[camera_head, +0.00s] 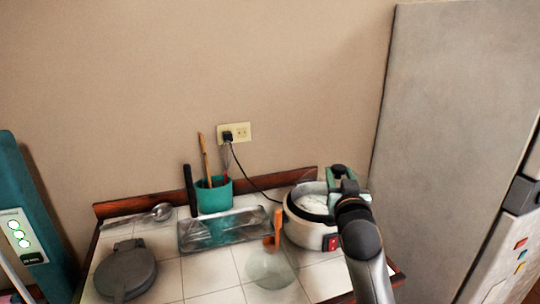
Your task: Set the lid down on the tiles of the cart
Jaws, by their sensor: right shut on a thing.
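The tiled cart (205,280) stands against the wall. A white cooker (297,232) with a red switch sits at its right side, with pale contents showing inside. My right gripper (341,181) is at the cooker's right rear rim, its jaws shut on what seems to be the lid (309,187), a pale see-through shape over the cooker's opening. The gripper and arm hide part of it, and I cannot tell if it touches the rim. My left gripper is not in view.
A dark round iron (125,274) lies front left. A metal tray (215,244), a teal utensil cup (214,196) and a ladle (159,212) are behind. Bare tiles show front left of centre.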

